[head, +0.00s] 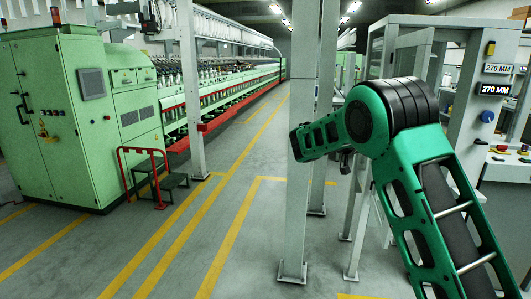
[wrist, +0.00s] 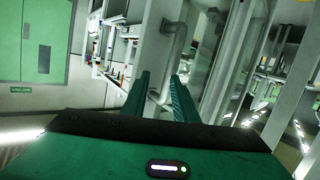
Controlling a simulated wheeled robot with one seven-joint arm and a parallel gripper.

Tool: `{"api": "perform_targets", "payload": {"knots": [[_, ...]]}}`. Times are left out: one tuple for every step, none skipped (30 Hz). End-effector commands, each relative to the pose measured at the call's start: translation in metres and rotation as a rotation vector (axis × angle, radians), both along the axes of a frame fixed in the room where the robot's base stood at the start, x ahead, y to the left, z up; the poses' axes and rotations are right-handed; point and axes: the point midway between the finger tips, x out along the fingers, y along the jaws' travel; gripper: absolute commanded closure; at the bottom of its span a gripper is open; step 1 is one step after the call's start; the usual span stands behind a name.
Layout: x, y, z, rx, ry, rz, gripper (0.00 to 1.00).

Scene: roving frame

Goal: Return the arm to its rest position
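My green arm rises at the right of the head view, bends at a black-ringed joint, and its far link points left toward a grey column. My gripper cannot be made out in the head view. In the wrist view, my gripper (wrist: 160,76) shows as two green fingers standing apart, with nothing held between them. Behind the fingers are a pale panel and a grey bent pipe (wrist: 173,55); how far they are from the fingertips is hard to tell.
Grey columns (head: 303,200) stand close beside my arm. A control station (head: 508,160) with "270 MM" labels is at the right. Green machines (head: 75,130) line the left, with a red rail (head: 138,168) and black steps (head: 170,182). The yellow-lined aisle (head: 215,200) is clear.

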Motion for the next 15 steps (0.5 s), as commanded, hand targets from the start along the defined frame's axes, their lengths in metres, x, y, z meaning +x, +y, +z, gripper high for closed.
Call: {"api": "perform_targets", "payload": {"knots": [[-0.01, -0.009, 0.0, 0.042, 0.036, 0.022, 0.74], [-0.015, -0.012, -0.003, 0.067, 0.062, 0.038, 0.74], [-0.021, -0.014, -0.007, 0.098, 0.093, 0.062, 0.74], [-0.027, -0.016, -0.01, 0.121, 0.119, 0.079, 0.74], [-0.033, -0.018, -0.012, 0.144, 0.142, 0.097, 0.74], [-0.041, -0.019, -0.016, 0.173, 0.173, 0.123, 0.74], [-0.048, -0.019, -0.019, 0.196, 0.196, 0.143, 0.74], [-0.055, -0.019, -0.021, 0.217, 0.217, 0.163, 0.74], [-0.065, -0.017, -0.025, 0.245, 0.249, 0.193, 0.74], [-0.073, -0.017, -0.028, 0.266, 0.27, 0.214, 0.74], [-0.081, -0.015, -0.031, 0.286, 0.292, 0.236, 0.74], [-0.093, -0.012, -0.034, 0.313, 0.32, 0.267, 0.74], [-0.101, -0.01, -0.037, 0.331, 0.341, 0.291, 0.74], [-0.11, -0.007, -0.04, 0.349, 0.361, 0.315, 0.74], [-0.123, -0.002, -0.044, 0.372, 0.39, 0.349, 0.74]]}}
